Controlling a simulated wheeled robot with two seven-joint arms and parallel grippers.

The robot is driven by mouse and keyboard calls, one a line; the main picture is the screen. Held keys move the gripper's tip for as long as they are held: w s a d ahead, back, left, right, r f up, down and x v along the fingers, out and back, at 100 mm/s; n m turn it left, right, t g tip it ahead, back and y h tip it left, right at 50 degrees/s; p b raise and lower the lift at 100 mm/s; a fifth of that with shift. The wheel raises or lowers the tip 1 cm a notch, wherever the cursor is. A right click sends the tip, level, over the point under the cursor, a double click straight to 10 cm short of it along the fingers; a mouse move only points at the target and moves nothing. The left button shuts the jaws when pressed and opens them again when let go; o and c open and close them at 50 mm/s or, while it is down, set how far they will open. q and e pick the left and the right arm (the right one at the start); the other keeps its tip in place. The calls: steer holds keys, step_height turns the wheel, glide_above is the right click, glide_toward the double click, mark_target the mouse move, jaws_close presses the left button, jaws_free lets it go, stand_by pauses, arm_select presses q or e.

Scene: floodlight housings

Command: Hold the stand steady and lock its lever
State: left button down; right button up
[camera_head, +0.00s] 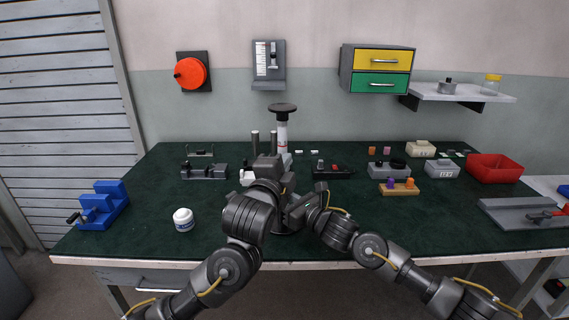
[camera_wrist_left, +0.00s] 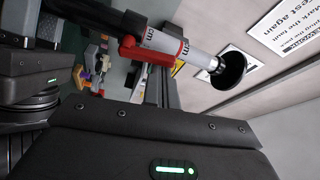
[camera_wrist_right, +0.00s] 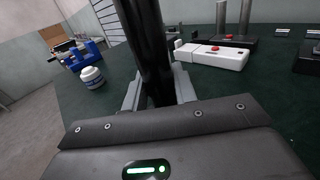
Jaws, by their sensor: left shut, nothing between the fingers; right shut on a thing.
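The stand shows in the head view as a pale column (camera_head: 282,133) with a round black top, its lower part mostly hidden behind my arms. In the left wrist view, its black tube meets a white marked tube (camera_wrist_left: 160,39) ending in a black cup. A red collar with a red lever (camera_wrist_left: 148,54) sits at that joint. My left gripper (camera_head: 266,160) is shut and empty, with its fingers (camera_wrist_left: 162,80) close by the lever; I cannot tell whether they touch it. My right gripper (camera_wrist_right: 158,82) is shut on the stand's black column (camera_wrist_right: 148,40), one finger on each side.
A white box with a red button (camera_wrist_right: 211,54) stands near the column. A white jar (camera_head: 183,219) and a blue fixture (camera_head: 102,205) are at the left. An orange-and-purple peg block (camera_head: 393,189) and a red bin (camera_head: 495,168) are right. The front right mat is mostly clear.

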arm_select(q)
steer(key=shift+a+n, duration=0.3)
steer(key=shift+n, duration=0.5)
steer(key=a+n+t+y, duration=0.1)
steer(key=n, duration=0.2)
steer(key=a+f+n+t+y, duration=0.1)
steer(key=n, duration=0.3)
steer(key=a+f+n+t, duration=0.1)
steer(key=n, duration=0.2)
steer(key=shift+a+f+y, duration=0.2)
steer(key=shift+a+y, duration=0.2)
steer(key=shift+s, duration=0.1)
steer(key=v, duration=1.2)
steer(key=shift+f, duration=0.15)
steer(key=c, duration=2.1)
jaws_free()
steer(key=shift+c, duration=0.2)
